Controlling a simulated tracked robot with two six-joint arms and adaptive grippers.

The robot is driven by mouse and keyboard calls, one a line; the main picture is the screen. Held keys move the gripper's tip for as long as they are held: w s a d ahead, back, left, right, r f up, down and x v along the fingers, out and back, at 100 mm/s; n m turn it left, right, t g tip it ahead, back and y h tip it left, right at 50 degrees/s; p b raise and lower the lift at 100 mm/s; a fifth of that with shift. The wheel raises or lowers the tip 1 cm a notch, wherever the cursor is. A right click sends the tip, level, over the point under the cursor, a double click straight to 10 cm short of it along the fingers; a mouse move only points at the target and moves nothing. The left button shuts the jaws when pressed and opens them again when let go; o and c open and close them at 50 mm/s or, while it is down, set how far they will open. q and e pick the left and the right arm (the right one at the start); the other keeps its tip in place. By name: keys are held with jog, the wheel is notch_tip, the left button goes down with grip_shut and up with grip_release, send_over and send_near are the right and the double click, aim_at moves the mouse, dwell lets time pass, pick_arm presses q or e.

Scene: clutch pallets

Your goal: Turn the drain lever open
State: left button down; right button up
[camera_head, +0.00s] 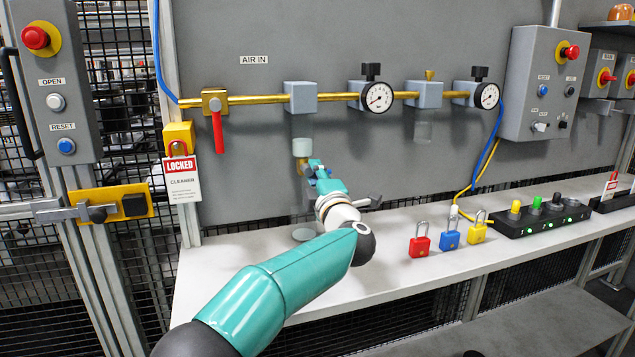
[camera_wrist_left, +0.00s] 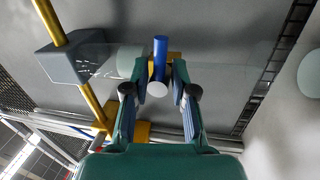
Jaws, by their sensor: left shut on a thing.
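The drain lever (camera_wrist_left: 160,55) is a short blue bar with a pale round end, at a brass drain fitting (camera_wrist_left: 175,57) on the end of a clear filter bowl (camera_wrist_left: 110,62). In the head view the bowl (camera_head: 302,127) hangs under a grey block (camera_head: 300,97) on the brass pipe. My left gripper (camera_wrist_left: 160,76) is shut on the drain lever, one finger on each side. In the head view the left gripper (camera_head: 315,168) is just below the bowl, and hides most of the lever. My right gripper is not in view.
A red-handled valve (camera_head: 218,130) and a locked tag (camera_head: 182,180) are left of the bowl. Pressure gauges (camera_head: 377,97) sit along the pipe to the right. Padlocks (camera_head: 420,242) stand on the bench (camera_head: 375,282). A grey disc (camera_head: 305,234) lies below the bowl.

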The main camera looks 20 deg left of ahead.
pick_arm(q)
jog(key=shift+n, duration=0.7)
jog(key=c, duration=1.2)
grip_release()
jog(key=v, duration=1.2)
jog(key=shift+w+d, duration=0.1)
